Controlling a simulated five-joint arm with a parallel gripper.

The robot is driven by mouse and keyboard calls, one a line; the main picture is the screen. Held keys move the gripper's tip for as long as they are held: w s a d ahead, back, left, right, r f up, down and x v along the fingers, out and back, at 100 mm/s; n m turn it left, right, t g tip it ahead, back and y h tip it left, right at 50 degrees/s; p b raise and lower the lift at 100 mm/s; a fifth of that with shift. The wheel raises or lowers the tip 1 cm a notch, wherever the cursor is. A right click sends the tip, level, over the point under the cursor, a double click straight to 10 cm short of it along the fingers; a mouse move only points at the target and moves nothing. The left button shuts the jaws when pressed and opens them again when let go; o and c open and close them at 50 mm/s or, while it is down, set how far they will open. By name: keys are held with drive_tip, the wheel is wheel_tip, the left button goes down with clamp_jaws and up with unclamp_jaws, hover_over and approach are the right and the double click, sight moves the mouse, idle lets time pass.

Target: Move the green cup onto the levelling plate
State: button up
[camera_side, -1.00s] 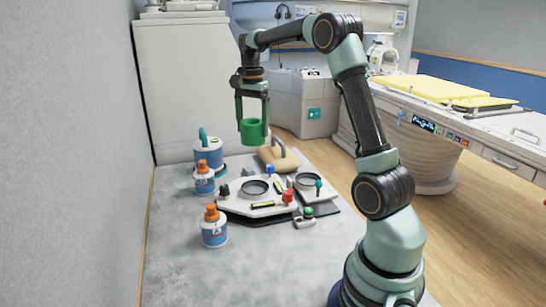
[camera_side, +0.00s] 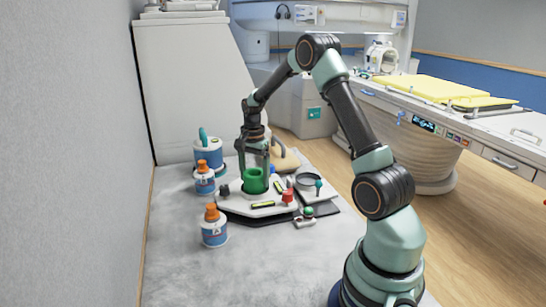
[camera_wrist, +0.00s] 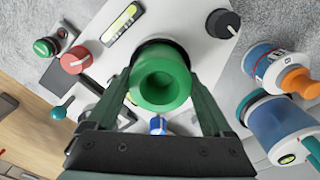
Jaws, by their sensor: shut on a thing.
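The green cup (camera_side: 255,181) is upright between the fingers of my gripper (camera_side: 254,172), which is shut on it. In the side view the cup is low over the left part of the white levelling plate (camera_side: 233,205), in line with the dark ring there. The wrist view looks down into the cup (camera_wrist: 160,78), which covers most of the dark ring on the plate (camera_wrist: 208,55). I cannot tell whether the cup's base touches the plate. My gripper (camera_wrist: 160,95) has one finger on each side of the cup.
Orange-capped bottles (camera_side: 214,227) and a blue-white canister (camera_side: 208,155) stand left. The front bench is clear.

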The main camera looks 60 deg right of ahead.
drive_tip(key=shift+f, duration=0.4)
drive_tip(key=o, duration=1.3)
wheel_tip(320, 180, up, 12)
drive_tip(key=r, duration=0.1)
drive_tip(key=s+a+r+n+t, duration=0.1)
drive_tip(key=s+a+r+n, duration=0.1)
drive_tip(key=a+r+n, duration=0.3)
drive_tip(key=s+a+r+n+t, duration=0.1)
drive_tip(key=a+n, duration=0.2)
drive_tip(key=a, duration=0.5)
drive_tip(key=s+a+n+t, duration=0.1)
drive_tip(key=s+a+n, duration=0.2)
drive_tip(key=s+a+n+t, duration=0.1)
drive_tip(key=s+a+n, duration=0.2)
drive_tip(key=a, duration=0.1)
drive_tip(key=s+a+f+n+t, duration=0.1)
drive_tip(key=s+a+n, duration=0.2)
drive_tip(key=a+n, duration=0.1)
drive_tip(key=shift+s+a+t, duration=0.1)
drive_tip(key=shift+a+t, duration=0.05)
drive_tip(key=shift+t, duration=0.15)
